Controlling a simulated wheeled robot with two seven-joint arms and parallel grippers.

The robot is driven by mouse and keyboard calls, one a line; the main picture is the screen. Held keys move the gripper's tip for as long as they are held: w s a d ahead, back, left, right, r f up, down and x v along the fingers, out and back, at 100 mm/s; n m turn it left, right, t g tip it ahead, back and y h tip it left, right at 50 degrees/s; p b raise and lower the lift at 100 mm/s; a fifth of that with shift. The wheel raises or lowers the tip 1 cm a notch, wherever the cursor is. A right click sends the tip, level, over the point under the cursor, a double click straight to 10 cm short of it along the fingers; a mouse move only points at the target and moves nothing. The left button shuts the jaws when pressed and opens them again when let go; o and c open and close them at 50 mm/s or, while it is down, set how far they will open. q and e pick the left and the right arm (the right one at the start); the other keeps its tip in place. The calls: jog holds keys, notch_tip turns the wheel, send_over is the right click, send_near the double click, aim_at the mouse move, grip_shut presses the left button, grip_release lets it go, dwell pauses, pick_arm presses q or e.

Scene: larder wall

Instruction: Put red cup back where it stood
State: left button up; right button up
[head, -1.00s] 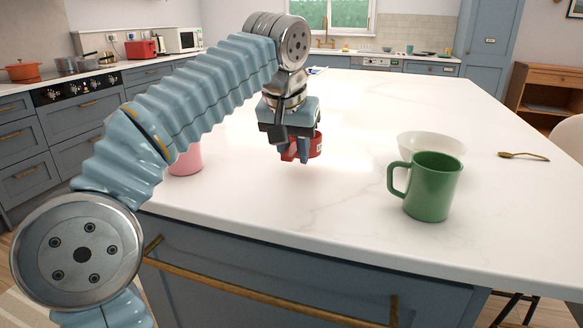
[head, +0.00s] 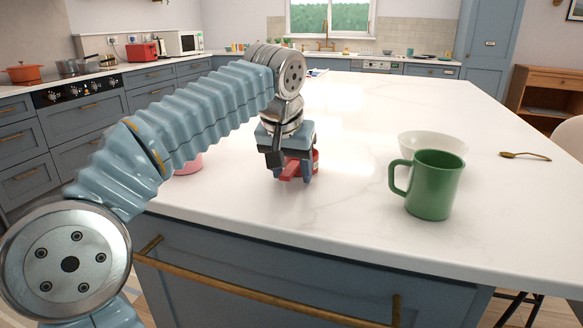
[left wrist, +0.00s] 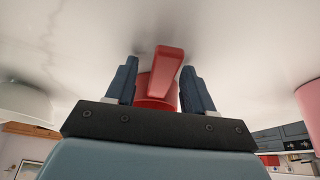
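The red cup (head: 316,161) is at the counter's near-left part, partly hidden by my left gripper (head: 291,176). It appears to stand on the white counter. Its handle (head: 290,171) points toward the head camera. In the left wrist view the handle (left wrist: 166,70) shows between the two fingers of my left gripper (left wrist: 160,85), with a clear gap on its left side and a narrow one on its right. The fingers are spread apart and look open around the handle. My right gripper is in neither view.
A green mug (head: 433,186) stands on the right, in front of a white bowl (head: 432,145). A gold spoon (head: 525,155) lies farther right. A pink cup (head: 189,166) is partly behind my left arm. The counter (head: 340,215) is clear between the red cup and green mug.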

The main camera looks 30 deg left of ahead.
pick_arm(q)
jog(key=shift+r, duration=0.3)
jog(key=p+v, duration=0.1)
jog(key=v, duration=1)
jog(key=shift+s+r, duration=0.2)
jog(key=shift+r, duration=0.15)
